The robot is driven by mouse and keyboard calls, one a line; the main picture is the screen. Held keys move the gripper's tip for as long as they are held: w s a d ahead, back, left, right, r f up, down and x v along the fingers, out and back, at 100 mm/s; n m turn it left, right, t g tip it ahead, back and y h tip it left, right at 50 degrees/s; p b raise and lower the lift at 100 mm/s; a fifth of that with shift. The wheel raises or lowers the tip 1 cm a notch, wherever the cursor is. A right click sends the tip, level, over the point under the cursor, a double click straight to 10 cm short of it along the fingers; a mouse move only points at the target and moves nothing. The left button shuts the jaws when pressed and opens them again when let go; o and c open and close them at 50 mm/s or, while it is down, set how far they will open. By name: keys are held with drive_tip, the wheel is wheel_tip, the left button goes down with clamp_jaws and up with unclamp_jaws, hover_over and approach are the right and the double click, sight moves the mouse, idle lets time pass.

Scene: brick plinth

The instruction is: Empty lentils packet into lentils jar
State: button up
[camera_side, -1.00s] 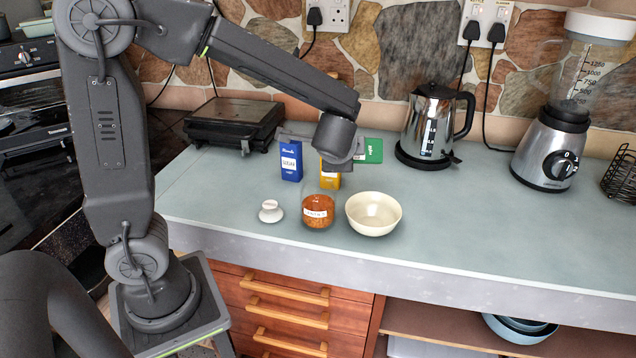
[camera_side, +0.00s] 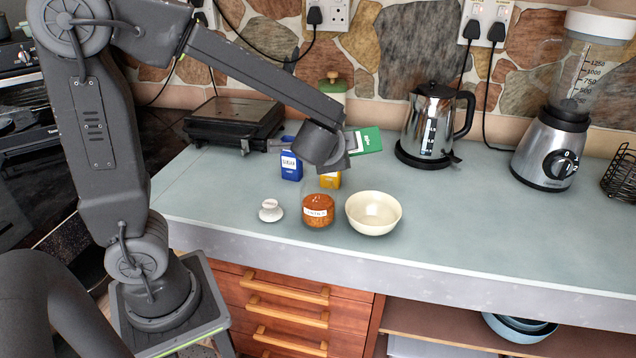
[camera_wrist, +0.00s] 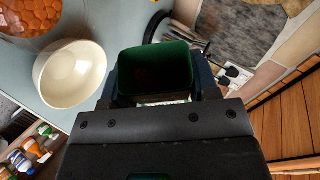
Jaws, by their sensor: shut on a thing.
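My gripper (camera_side: 346,152) is shut on a green packet (camera_side: 367,141), held tilted above the counter behind the bowl. Its label is too small to read. In the wrist view the packet (camera_wrist: 155,68) shows its open mouth with a dark inside; I cannot tell whether anything is in it. The glass jar (camera_side: 318,210) stands upright and uncovered at the counter front, with orange-red lentils inside and a white label. The jar also shows in the wrist view (camera_wrist: 38,16). A pale round lid (camera_side: 270,210) lies left of the jar. The packet is apart from the jar.
A cream bowl (camera_side: 373,213) stands right of the jar. A blue packet (camera_side: 291,166) and a yellow packet (camera_side: 330,180) stand behind the jar, partly hidden. A green canister (camera_side: 333,88), a kettle (camera_side: 432,125) and a blender (camera_side: 552,140) stand further back.

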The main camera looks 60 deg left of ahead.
drive_tip(key=shift+s+a+r+n+t, duration=0.1)
drive_tip(key=shift+s+r+n+t, duration=0.15)
drive_tip(key=shift+n+t, duration=0.35)
drive_tip(key=shift+s+a+r+n+t, duration=0.1)
drive_tip(key=shift+s+n+t, duration=0.25)
drive_tip(key=shift+t, duration=0.35)
drive_tip(key=shift+s+a+r+n+t+p, duration=0.1)
drive_tip(key=shift+s+n+t+p, duration=0.15)
drive_tip(key=shift+n+t, duration=0.25)
drive_tip(key=shift+s+a+n+t+p, duration=0.15)
drive_tip(key=shift+n+t+p, duration=0.1)
drive_tip(key=shift+n+t, duration=0.25)
idle(0.6)
drive_tip(key=shift+w+d+m+g, duration=0.2)
drive_tip(key=shift+w+m+g, duration=0.3)
drive_tip(key=shift+m+g, duration=0.35)
drive_tip(key=shift+g, duration=0.25)
drive_tip(key=shift+w+m, duration=0.15)
drive_tip(key=shift+m, duration=0.15)
